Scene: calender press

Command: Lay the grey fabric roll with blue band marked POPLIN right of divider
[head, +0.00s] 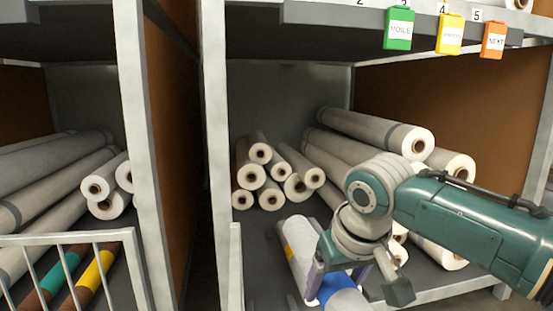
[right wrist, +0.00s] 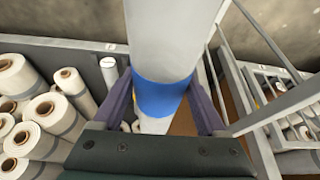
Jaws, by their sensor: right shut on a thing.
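The grey fabric roll with the blue band (right wrist: 161,97) is between the two purple fingers of my right gripper (right wrist: 160,106), which is shut on it at the band. In the head view my right gripper (head: 336,280) is low in the middle bay, with part of the blue band (head: 338,288) showing between its fingers. No POPLIN lettering is readable. A tall grey upright (head: 214,140) parts the middle bay from the left bay, and a short grey upright (head: 236,268) stands at its lower front. I cannot tell which is the divider. My left gripper is out of view.
Stacked white rolls (head: 267,195) fill the back, and larger grey rolls (head: 375,130) lie at right, partly behind my arm. A wire rail (head: 70,240) fronts the left bay. Coloured tags (head: 399,28) hang above.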

